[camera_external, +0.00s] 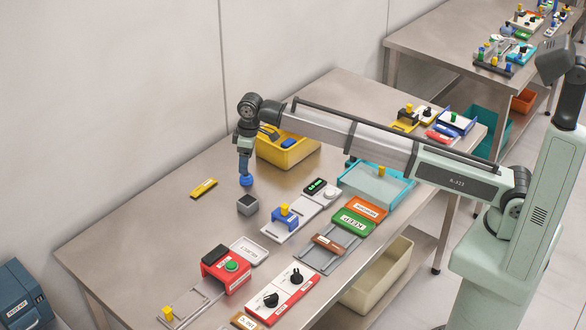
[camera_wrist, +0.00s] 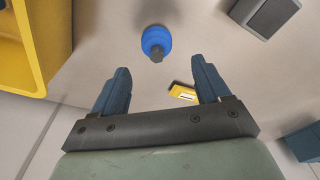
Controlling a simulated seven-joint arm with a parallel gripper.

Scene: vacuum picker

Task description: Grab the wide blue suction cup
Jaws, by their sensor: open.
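The wide blue suction cup (camera_wrist: 157,37) stands on the table, a round bright blue disc with a short dark stem, at the top middle of the wrist view. In the external view it shows as a small blue round shape (camera_external: 246,181) just below my gripper (camera_external: 245,170). My gripper (camera_wrist: 160,66) is open, its two dark blue fingers spread wide with nothing between them. In the wrist view, the cup lies beyond the fingertips, roughly centred between them. The height gap between fingertips and cup is hard to tell.
A yellow bin (camera_external: 269,151) with a blue item inside stands close behind the cup. A dark grey cube (camera_external: 248,205) sits in front of it, and a yellow labelled piece (camera_external: 204,188) lies to the left. Trays and coloured fixtures (camera_external: 287,217) fill the table to the right.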

